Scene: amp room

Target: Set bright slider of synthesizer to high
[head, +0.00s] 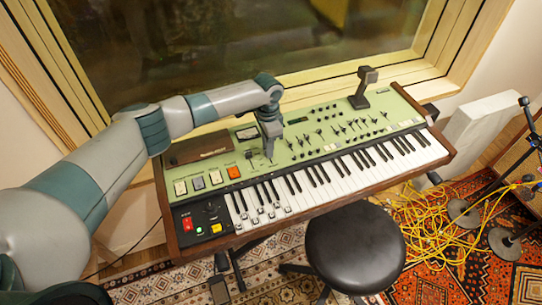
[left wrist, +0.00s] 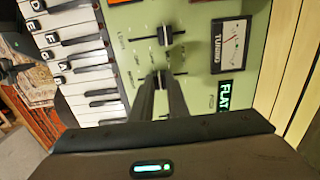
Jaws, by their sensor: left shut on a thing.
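The green synthesizer (head: 300,150) stands below the window, with its panel of sliders behind the keyboard. My left gripper (head: 270,157) reaches down to the panel's left part. In the left wrist view its two fingers (left wrist: 161,80) are close together, shut on a small dark slider cap (left wrist: 160,74) that they mostly hide. A second slider with a black cap (left wrist: 165,36) sits beside it, apart from the fingers. My right gripper is not in view.
A tuning meter (left wrist: 231,44) and a lit green display (left wrist: 226,94) lie beside the sliders. Piano keys (head: 330,180) run along the front. A black stool (head: 356,248) stands before the synthesizer, and yellow cables (head: 430,235) lie on the floor at right.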

